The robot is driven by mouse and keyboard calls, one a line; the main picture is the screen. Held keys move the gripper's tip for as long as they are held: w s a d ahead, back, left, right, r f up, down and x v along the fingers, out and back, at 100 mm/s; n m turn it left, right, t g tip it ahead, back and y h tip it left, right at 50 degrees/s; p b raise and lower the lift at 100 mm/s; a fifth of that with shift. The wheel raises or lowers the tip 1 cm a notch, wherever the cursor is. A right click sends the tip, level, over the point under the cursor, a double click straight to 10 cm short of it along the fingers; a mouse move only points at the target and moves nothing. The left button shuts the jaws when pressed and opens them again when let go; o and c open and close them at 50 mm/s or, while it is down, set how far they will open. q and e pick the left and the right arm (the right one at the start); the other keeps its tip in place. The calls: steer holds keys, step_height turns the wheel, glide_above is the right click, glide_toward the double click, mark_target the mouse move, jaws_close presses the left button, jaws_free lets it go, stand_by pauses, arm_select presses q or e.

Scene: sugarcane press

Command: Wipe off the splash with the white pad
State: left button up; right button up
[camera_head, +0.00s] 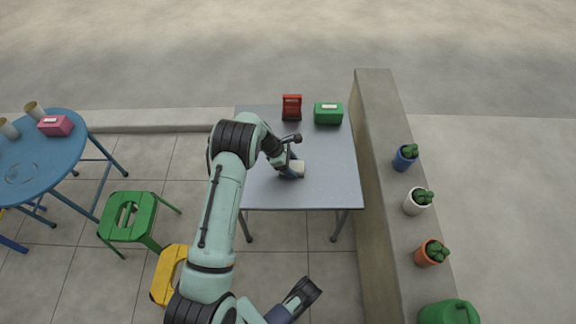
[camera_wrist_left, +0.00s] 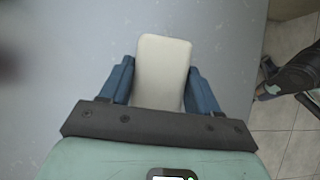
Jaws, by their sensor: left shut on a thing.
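The white pad (camera_head: 299,168) is at my left gripper (camera_head: 291,170), over the grey table (camera_head: 325,185) near its middle. In the left wrist view the pad (camera_wrist_left: 163,72) sits between the two blue fingers, which are shut on it, and it sticks out past their tips. I cannot tell if the pad touches the table. No splash can be made out on the visible tabletop; my left arm and gripper hide part of it. My right gripper (camera_head: 303,293) is low in the head view, off the table's front edge, and its jaws are unclear.
A red device (camera_head: 292,107) and a green box (camera_head: 328,113) stand at the table's back. A low wall with potted plants (camera_head: 405,157) runs along the right. A blue round table (camera_head: 45,150), a green stool (camera_head: 128,217) and a yellow stool (camera_head: 166,275) are left.

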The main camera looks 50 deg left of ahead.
mark_target(299, 165)
arm_select(q)
steer(key=shift+w+d, duration=1)
steer(key=shift+w, duration=0.15)
steer(key=shift+s+a+f, duration=0.2)
steer(key=shift+s+a, duration=1.1)
steer(key=shift+s, duration=0.25)
steer(key=shift+s+a, duration=1.15)
steer(key=shift+s, duration=0.15)
steer(key=shift+r, duration=0.1)
steer(key=shift+r, duration=0.5)
steer(key=shift+r+p, duration=1.75)
steer(key=shift+r, duration=0.8)
